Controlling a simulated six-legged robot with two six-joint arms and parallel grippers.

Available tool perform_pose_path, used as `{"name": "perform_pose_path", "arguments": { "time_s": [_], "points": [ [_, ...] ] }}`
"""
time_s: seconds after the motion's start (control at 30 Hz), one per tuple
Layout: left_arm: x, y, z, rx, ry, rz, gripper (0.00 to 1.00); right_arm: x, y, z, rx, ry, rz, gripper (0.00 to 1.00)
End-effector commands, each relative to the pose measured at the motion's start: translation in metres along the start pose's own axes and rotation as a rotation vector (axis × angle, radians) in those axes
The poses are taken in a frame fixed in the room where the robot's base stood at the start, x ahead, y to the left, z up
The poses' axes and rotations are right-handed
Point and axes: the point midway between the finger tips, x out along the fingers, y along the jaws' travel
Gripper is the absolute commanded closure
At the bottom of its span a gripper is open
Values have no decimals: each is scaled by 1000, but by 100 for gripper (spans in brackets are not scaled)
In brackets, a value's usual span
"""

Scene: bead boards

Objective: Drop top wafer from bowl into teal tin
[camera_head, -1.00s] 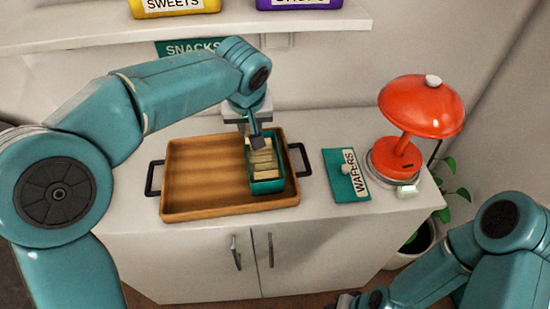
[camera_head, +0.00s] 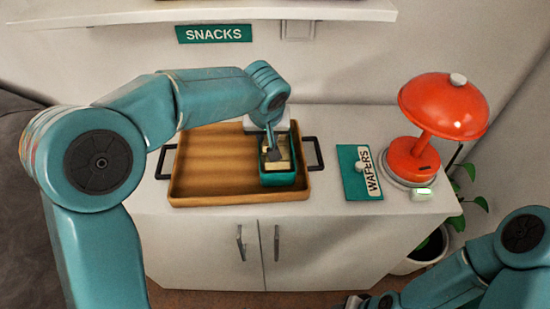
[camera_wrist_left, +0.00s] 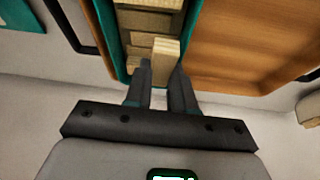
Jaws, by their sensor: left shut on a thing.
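The teal tin (camera_head: 278,181) stands at the right end of a wooden tray. Several pale wafers lie in it; they show as a row in the left wrist view (camera_wrist_left: 146,20). My left gripper (camera_head: 274,155) points down over the tin. In the left wrist view its fingers (camera_wrist_left: 161,75) are shut on one pale wafer (camera_wrist_left: 166,49), which is at the tin's end. I cannot tell whether this wafer touches the others. No bowl can be made out clearly. My right gripper (camera_head: 353,301) is only partly seen at the bottom edge.
The wooden tray (camera_head: 205,165) is bare on its left, with black handles. A teal lid labelled WAFERS (camera_head: 352,185) lies to its right, beside a red lamp (camera_head: 440,105). A SNACKS sign (camera_head: 213,34) hangs behind. A beige object (camera_wrist_left: 310,107) is cut off in the left wrist view.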

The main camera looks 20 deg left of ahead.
Motion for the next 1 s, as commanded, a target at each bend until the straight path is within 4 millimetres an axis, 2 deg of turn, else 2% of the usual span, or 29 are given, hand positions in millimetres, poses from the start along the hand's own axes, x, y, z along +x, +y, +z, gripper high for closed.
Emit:
{"name": "perform_pose_path", "arguments": {
  "time_s": [0.27,0.3,0.37,0.4,0.67,0.77,0.87,1.0],
  "points": [
    [3,2,2,1,0,0,100,2,1,0,0,0,0,57],
    [3,2,2,1,0,0,70,2,1,0,0,0,0,57],
    [3,2,2,1,0,0,50,2,1,0,0,0,0,57],
    [3,2,2,1,0,0,47,2,1,0,0,0,0,57],
    [2,2,2,1,0,0,47,2,1,0,0,0,0,57],
    [-4,2,1,1,2,0,47,2,1,0,0,0,0,57],
    [-21,2,1,1,4,1,47,2,1,0,0,0,0,57],
    [-57,3,1,1,5,4,47,2,1,0,0,0,0,57]
  ]
}}
